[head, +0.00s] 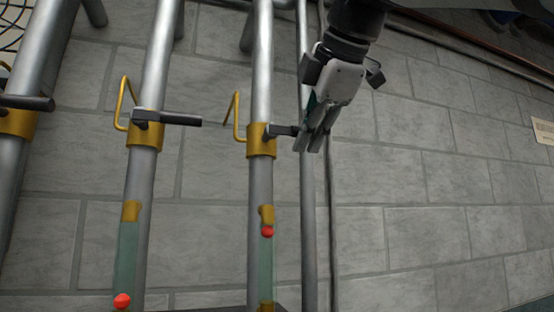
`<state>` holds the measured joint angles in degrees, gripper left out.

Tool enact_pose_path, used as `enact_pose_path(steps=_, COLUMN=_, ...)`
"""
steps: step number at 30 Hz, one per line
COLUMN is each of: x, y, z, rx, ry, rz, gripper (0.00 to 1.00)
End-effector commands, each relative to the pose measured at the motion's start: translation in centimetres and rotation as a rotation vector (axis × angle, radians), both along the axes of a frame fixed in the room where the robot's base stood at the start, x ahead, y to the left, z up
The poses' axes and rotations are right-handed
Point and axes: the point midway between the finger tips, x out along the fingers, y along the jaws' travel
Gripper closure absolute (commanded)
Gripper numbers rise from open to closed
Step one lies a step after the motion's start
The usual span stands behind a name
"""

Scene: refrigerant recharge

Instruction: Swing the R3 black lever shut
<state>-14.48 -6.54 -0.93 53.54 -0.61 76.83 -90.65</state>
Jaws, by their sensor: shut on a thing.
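A black lever (281,131) sticks out to the right from a brass valve body (261,142) on the right-hand large pipe. The lever lies about level, crosswise to the pipe. My gripper (309,143) comes down from the upper right and is shut on the outer end of this lever. The fingers hide the lever's tip. Another black lever (175,120) points right from a brass valve on the middle pipe. A third black lever (28,103) shows at the left edge. I cannot read any label that marks which is R3.
Yellow wire brackets (236,115) stand left of the valves. Sight tubes with red balls (267,231) are below. A thin pipe (306,220) runs just behind my fingers. The grey block wall to the right is clear, apart from a small sign (543,130).

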Motion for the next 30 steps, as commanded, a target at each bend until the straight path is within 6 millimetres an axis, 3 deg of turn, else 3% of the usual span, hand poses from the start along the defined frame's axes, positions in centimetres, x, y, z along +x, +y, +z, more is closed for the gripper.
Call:
enact_pose_path(steps=2, x=0.0, y=0.0, z=0.0, rx=-0.002, ry=-0.002, rz=0.002, gripper=1.0)
enact_pose_path(steps=3, x=0.0, y=0.0, z=0.0, rx=-0.002, ry=-0.002, rz=0.002, gripper=0.79)
enact_pose_path(steps=5, x=0.0, y=0.0, z=0.0, rx=-0.001, ry=-0.001, rz=0.001, gripper=0.65)
enact_pose_path(steps=17, x=-0.3, y=-0.1, z=0.3, rx=0.001, ry=-0.003, rz=0.0, gripper=0.64)
enact_pose_path(steps=23, x=-2.6, y=-0.6, z=2.0, rx=0.001, ry=-0.006, rz=0.0, gripper=0.64)
enact_pose_path(steps=30, x=-6.7, y=-1.5, z=4.8, rx=0.001, ry=-0.006, rz=0.001, gripper=0.64)
